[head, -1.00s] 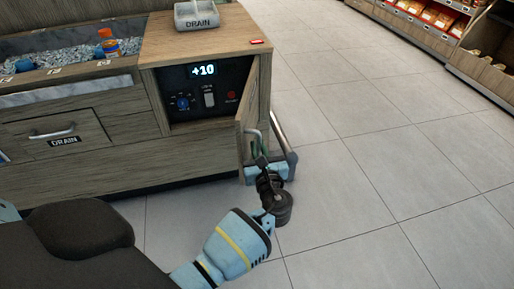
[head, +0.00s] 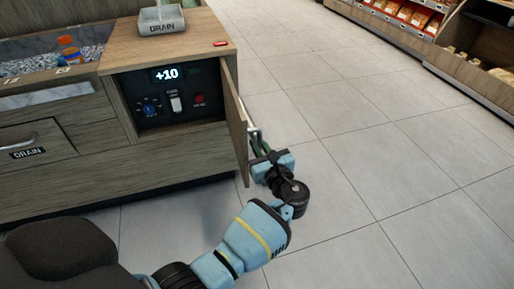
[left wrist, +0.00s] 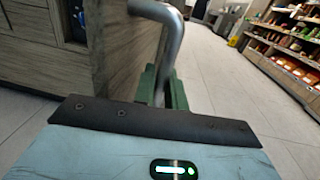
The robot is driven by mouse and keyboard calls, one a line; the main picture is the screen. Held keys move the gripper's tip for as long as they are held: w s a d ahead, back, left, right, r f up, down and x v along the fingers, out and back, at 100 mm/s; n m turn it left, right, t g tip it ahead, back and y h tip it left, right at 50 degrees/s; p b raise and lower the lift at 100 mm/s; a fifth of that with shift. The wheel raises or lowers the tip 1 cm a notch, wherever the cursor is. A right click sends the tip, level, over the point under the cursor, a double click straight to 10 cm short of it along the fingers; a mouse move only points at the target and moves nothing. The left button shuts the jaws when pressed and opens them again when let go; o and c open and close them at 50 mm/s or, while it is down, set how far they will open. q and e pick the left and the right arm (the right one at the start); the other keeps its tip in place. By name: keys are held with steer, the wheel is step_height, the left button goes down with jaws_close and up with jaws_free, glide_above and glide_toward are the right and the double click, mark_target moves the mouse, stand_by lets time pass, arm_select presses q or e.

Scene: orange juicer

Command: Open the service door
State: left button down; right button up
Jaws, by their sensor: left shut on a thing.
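The service door (head: 235,125) is a narrow wooden panel at the right of the control recess. It stands swung well out from the cabinet front, and the recess is uncovered. Its metal bar handle (head: 252,133) is on the door's outer face. My left gripper (head: 261,145) reaches the handle from below and is shut on it. In the left wrist view, the bent grey handle (left wrist: 172,42) runs down between the green fingers (left wrist: 165,88). The handle's lower part is hidden by the gripper.
The recess holds a dark control panel (head: 172,100) with a "+10" display, a blue dial, a switch and a red button. Bare tiled floor lies to the right; stocked shelves (head: 420,25) are farther off.

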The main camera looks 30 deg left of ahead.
stand_by(0.3)
arm_select(q)
steer(key=c, duration=1.8)
jaws_free()
arm_select(e)
steer(key=shift+w, duration=0.1)
arm_select(q)
steer(key=shift+d, duration=0.15)
arm_select(e)
steer(key=shift+w, duration=0.2)
